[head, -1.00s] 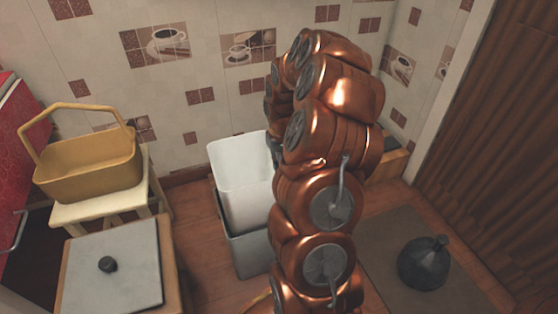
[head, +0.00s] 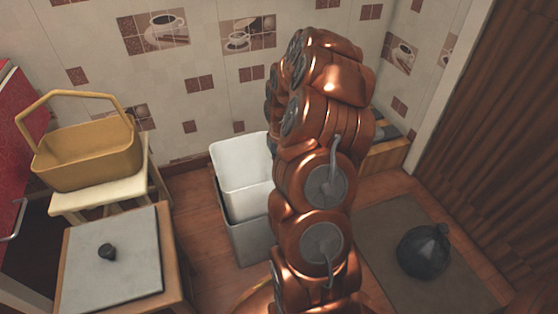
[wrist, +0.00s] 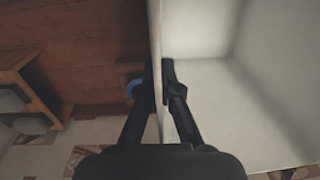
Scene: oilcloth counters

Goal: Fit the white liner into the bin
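The white liner (head: 238,170) is an open-topped box, upright, left of my arm in the head view. Its lower part is inside the grey bin (head: 250,242), which stands on the floor; its upper part stands above the bin's rim. In the wrist view, the liner's wall (wrist: 215,110) runs between the two fingers of my gripper (wrist: 158,78), one finger on each side, close against it. My gripper looks shut on this wall. My arm hides the liner's right side and the gripper in the head view.
A yellow basket (head: 88,163) sits on a cream stool (head: 100,196) at left. A low wooden cabinet with a grey top (head: 112,258) stands in front of it. A dark bag-like object (head: 423,252) lies on a mat (head: 380,275) at right. The tiled wall is behind the bin.

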